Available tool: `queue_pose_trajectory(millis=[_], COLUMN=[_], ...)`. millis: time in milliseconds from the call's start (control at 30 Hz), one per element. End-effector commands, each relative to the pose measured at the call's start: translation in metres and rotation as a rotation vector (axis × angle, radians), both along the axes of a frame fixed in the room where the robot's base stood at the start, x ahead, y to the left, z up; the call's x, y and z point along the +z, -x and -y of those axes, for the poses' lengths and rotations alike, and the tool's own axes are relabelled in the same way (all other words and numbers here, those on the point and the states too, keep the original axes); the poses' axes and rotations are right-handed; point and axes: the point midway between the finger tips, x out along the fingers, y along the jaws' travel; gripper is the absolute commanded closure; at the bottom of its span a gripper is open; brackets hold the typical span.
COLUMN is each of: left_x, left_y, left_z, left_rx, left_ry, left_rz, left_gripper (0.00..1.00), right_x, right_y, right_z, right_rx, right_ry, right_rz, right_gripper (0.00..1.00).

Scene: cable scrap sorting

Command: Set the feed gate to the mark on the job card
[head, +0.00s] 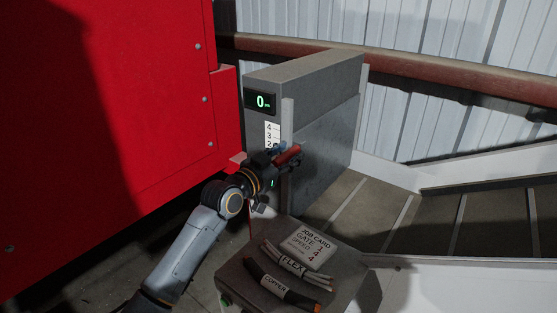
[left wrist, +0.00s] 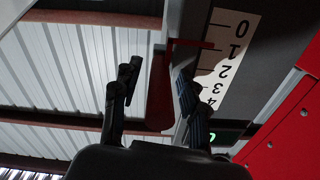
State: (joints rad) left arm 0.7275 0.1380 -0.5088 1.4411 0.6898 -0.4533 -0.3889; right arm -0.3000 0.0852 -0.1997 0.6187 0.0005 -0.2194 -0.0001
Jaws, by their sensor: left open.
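The feed gate (head: 325,150) is a grey plate on the grey housing, with a red handle (head: 288,155). In the left wrist view the red handle (left wrist: 160,95) lies between the spread fingers of my left gripper (left wrist: 157,82). The gripper is open; contact cannot be told. It also shows beside the handle in the head view (head: 279,161). A red pointer (left wrist: 195,43) reaches the white scale (left wrist: 228,60), close to the 1 mark. The job card (head: 312,246) lies on a grey box; its gate line seems to read 1, in small print. My right gripper is not in view.
A display (head: 261,101) on the housing shows 0. A red machine wall (head: 120,120) stands close at the left. Bundles labelled FLEX (head: 292,264) and COPPER (head: 277,288) lie by the card on the grey box (head: 345,285). A ribbed belt (head: 380,215) runs right.

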Motion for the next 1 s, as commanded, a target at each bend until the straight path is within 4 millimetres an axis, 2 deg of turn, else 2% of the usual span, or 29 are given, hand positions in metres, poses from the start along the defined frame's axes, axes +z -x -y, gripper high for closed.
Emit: queue_pose_trajectory(millis=[167,400,600,767,1000], left_x=[-0.002,-0.002,-0.001,-0.001,0.000], left_y=[0.018,0.058,0.084,0.093,0.095], left_z=[-0.013,-0.043,-0.062,-0.068,-0.069], left_rx=[0.000,0.002,0.001,0.000,0.001], left_ry=[-0.002,-0.004,-0.002,-0.002,-0.001], left_rz=[-0.001,0.000,-0.001,-0.001,-0.001], left_gripper=[0.57,0.57,0.57,0.57,0.57], right_x=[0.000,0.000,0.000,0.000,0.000], right_y=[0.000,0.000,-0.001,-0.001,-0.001], right_z=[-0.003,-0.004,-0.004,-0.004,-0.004], right_rx=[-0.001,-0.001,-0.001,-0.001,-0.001], right_ry=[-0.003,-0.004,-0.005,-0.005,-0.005], right_rz=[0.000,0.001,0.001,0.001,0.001], right_gripper=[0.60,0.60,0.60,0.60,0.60])
